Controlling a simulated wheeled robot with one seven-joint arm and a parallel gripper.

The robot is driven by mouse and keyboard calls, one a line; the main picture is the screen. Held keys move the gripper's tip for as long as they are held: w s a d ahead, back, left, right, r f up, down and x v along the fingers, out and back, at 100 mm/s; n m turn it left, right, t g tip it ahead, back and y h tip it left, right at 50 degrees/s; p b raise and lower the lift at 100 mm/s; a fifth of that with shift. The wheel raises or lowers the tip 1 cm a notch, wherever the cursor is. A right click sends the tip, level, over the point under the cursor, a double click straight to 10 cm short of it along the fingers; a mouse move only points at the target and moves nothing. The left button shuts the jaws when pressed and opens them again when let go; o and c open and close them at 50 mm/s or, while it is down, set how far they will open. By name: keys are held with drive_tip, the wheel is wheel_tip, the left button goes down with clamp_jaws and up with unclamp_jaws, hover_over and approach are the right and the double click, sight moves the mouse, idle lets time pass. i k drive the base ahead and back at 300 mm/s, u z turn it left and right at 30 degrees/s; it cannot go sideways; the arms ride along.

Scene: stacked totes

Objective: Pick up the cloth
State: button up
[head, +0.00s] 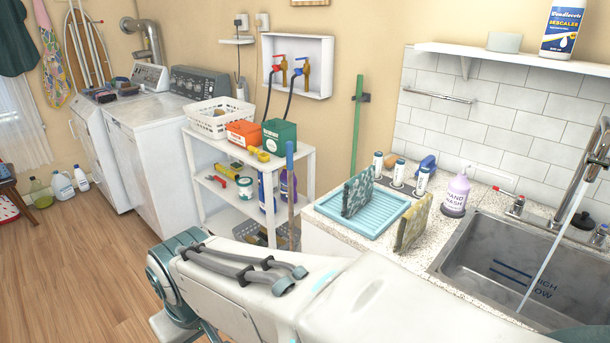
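Two thin, patterned, cloth-like pieces stand upright by the sink. One is teal and dark (358,192) and stands on the light-blue ribbed tray (335,213). The other is yellow-green (413,224) and stands at the tray's right front edge, close to the sink. I cannot tell for sure whether these are cloths or sponges. A floral cloth (52,70) and a dark green cloth (15,40) hang at the far left. My gripper is not in view; my white arm crosses the bottom of the picture and hides the counter's front.
The steel sink (468,240) has water running from its tap (570,195). A white shelf cart (230,187) holds boxes and bottles. The wooden floor (80,260) at left is mostly clear.

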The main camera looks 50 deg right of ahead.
sight(357, 192)
drive_tip(key=z, duration=0.9)
drive_tip(key=i, duration=0.9)
drive_tip(key=z, duration=0.95)
